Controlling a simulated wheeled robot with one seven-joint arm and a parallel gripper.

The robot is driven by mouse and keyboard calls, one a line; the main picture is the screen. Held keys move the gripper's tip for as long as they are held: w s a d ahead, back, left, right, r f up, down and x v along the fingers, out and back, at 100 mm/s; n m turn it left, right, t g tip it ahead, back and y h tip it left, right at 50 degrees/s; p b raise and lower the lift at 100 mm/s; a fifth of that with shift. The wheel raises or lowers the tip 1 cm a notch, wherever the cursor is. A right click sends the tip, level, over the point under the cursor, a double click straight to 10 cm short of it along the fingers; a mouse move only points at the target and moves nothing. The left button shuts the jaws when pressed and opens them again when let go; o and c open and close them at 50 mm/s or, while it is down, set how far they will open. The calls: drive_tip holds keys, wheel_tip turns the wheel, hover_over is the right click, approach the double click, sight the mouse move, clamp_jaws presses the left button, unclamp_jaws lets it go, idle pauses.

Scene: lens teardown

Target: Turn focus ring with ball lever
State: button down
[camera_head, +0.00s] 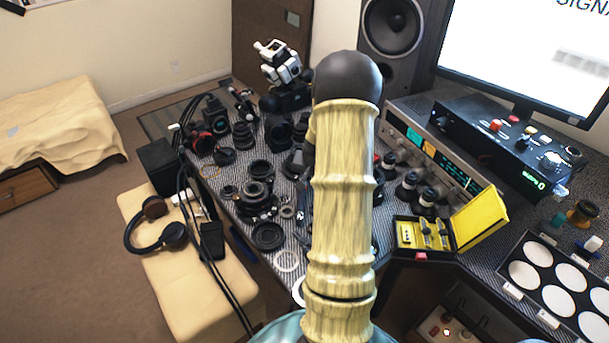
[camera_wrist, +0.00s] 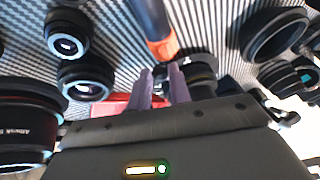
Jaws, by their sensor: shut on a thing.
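My gripper (camera_wrist: 165,76) shows in the wrist view as two grey-purple fingers, close together. They are shut on a small dark part, taken to be the ball lever, which is mostly hidden between the tips. A dark round lens part (camera_wrist: 201,70) lies right behind and beside the fingertips, and may be the focus ring's lens. The fingers hide part of it, so I cannot tell how far the ring is turned. In the head view my own arm covers the gripper and the spot where it works.
A red thing (camera_wrist: 108,106) lies left of the fingers. An orange-tipped tool (camera_wrist: 163,47) lies just beyond them. Lens parts crowd both sides, including a large barrel (camera_wrist: 27,125) and a black ring (camera_wrist: 274,34). A yellow case (camera_head: 479,222) stands open right of my arm.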

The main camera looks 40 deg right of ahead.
drive_tip(key=shift+d+r, duration=0.15)
drive_tip(key=shift+d, duration=0.2)
drive_tip(key=c, duration=1.4)
unclamp_jaws()
drive_tip(key=shift+c, duration=0.2)
drive_tip(key=shift+o, duration=0.7)
drive_tip(key=shift+a, duration=0.15)
drive_tip(key=p+v, duration=0.1)
drive_tip(key=v, duration=1.6)
drive_tip(key=shift+s+a+r, duration=0.1)
